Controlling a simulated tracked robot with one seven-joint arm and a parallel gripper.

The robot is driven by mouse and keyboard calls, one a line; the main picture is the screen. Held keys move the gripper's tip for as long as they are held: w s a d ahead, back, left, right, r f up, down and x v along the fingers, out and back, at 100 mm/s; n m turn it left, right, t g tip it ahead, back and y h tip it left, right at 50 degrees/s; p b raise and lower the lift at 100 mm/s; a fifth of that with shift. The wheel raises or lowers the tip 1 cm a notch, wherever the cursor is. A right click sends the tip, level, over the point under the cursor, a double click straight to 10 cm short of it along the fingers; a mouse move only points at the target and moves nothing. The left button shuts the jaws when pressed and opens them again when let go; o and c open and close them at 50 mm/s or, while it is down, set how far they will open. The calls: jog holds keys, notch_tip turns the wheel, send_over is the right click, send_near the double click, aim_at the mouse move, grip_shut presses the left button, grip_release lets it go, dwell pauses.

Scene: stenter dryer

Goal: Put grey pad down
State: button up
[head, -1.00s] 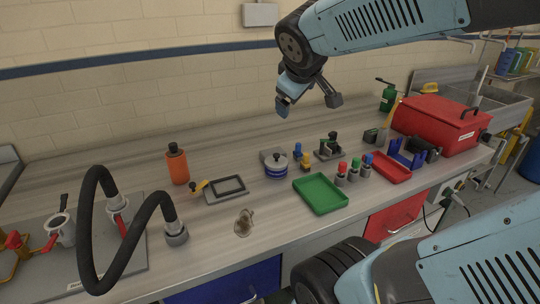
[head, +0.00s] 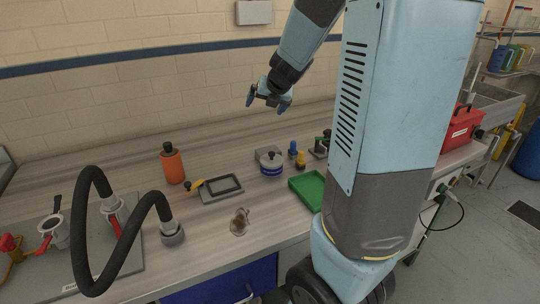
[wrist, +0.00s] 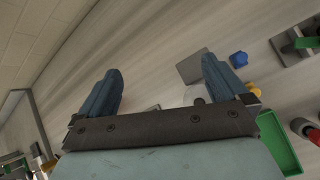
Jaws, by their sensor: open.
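A flat grey pad (head: 264,153) lies on the bench behind a blue and white lidded pot, which hides part of it. In the wrist view the grey pad (wrist: 194,67) shows beyond and between the fingers, nearer the right finger. My gripper (head: 267,101) is open and empty, high above the bench and above the pad in the picture. Its two blue fingers (wrist: 160,70) are spread wide in the wrist view, with nothing between them.
The lidded pot (head: 271,164) stands against the pad. A dark framed tray (head: 221,187), an orange bottle (head: 173,163), a brown glass piece (head: 239,222) and a green tray (head: 308,188) are around it. A black hose (head: 88,230) arches at left. My arm hides the right part of the bench.

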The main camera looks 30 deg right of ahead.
jog(key=shift+w+d+f+n+g, duration=0.4)
jog(key=shift+f+n+g, duration=0.35)
jog(key=shift+f, duration=2.45)
jog(key=shift+w+d+f+n+g, duration=0.4)
jog(key=shift+f+n, duration=0.6)
jog(key=shift+f, duration=2.2)
jog(key=shift+w+d+f+n+g, duration=0.2)
jog(key=shift+w+f+n+g, duration=0.45)
jog(key=shift+f, duration=2.55)
jog(key=shift+s, duration=0.15)
jog(key=c, duration=0.8)
jog(key=shift+o, duration=0.2)
jog(key=shift+r, duration=0.15)
notch_tip(320, 180, up, 22)
jog(key=f, duration=0.1)
notch_tip(320, 180, up, 7)
send_over(268, 150)
jog(key=shift+f, duration=0.15)
